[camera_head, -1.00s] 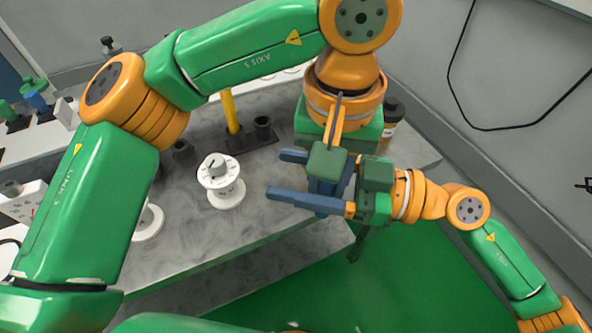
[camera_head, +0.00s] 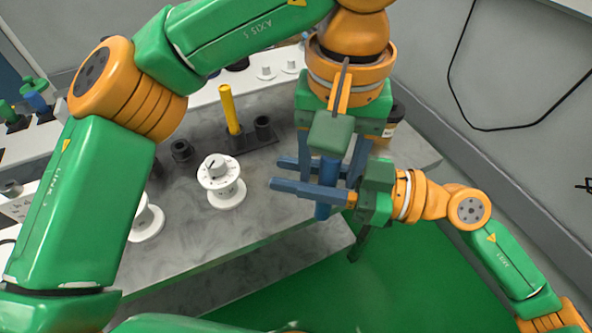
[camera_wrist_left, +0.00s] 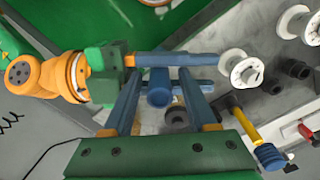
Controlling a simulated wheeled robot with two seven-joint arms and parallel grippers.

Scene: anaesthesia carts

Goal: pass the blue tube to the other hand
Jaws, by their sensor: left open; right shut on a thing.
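The blue tube (camera_head: 323,208) stands about upright above the green floor, just off the front edge of the grey worktop. My right gripper (camera_head: 278,174) reaches in from the right and is shut on the tube, its blue fingers passing either side of it. My left gripper (camera_head: 331,164) points down from above and is open, with its fingers spread on both sides of the tube's upper part. In the left wrist view the tube's round end (camera_wrist_left: 159,89) shows between the open fingers, with gaps at both sides. Part of the tube's upper length is hidden by the left gripper.
The grey worktop (camera_head: 260,215) holds a white dial spool (camera_head: 222,183), a yellow tube (camera_head: 229,108) in a dark holder (camera_head: 255,140), and an orange-and-dark jar (camera_head: 392,122) behind my left gripper. Green floor (camera_head: 420,280) lies open in front.

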